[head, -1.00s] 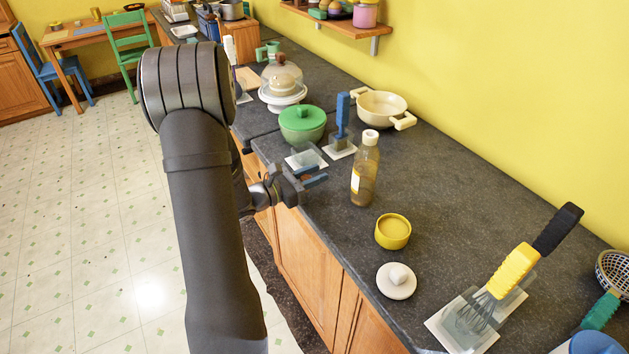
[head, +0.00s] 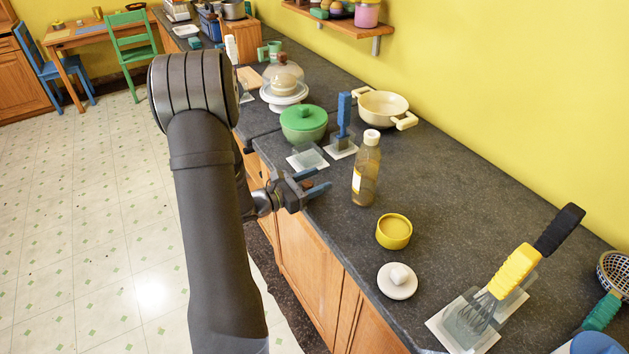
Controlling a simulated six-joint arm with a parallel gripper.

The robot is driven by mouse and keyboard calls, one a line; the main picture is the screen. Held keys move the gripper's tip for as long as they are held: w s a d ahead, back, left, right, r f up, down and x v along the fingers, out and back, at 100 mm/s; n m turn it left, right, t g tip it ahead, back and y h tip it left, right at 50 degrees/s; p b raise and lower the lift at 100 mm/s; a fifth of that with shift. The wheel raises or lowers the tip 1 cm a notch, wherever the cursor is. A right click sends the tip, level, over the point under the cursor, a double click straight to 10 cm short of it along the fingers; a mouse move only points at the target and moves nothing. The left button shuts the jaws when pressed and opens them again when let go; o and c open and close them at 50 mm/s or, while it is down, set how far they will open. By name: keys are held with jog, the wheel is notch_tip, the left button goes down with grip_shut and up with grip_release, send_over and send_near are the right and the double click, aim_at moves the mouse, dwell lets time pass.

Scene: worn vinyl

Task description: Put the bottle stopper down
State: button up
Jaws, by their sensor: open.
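My gripper (head: 322,178) is at the left front edge of the dark counter, with its two blue-tipped fingers spread apart. A small brown piece, which looks like the bottle stopper (head: 308,184), shows between the fingers near their base. It is too small and too closely framed by the fingers to tell whether it rests on the counter or touches a finger.
A capped amber bottle (head: 366,172) stands right of my gripper. A yellow pot (head: 393,232) and a white lid (head: 397,282) are nearer. A glass tile (head: 307,158), green lidded pot (head: 303,124) and blue-handled tool (head: 343,118) stand behind. Bare counter (head: 460,210) lies right.

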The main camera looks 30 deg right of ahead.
jog(key=shift+r, duration=0.2)
jog(key=a, duration=1.2)
jog(key=d, duration=1.2)
jog(key=shift+d+f, duration=0.1)
jog(key=shift+f, duration=0.05)
jog(key=shift+r, duration=0.55)
jog(key=shift+f, duration=0.1)
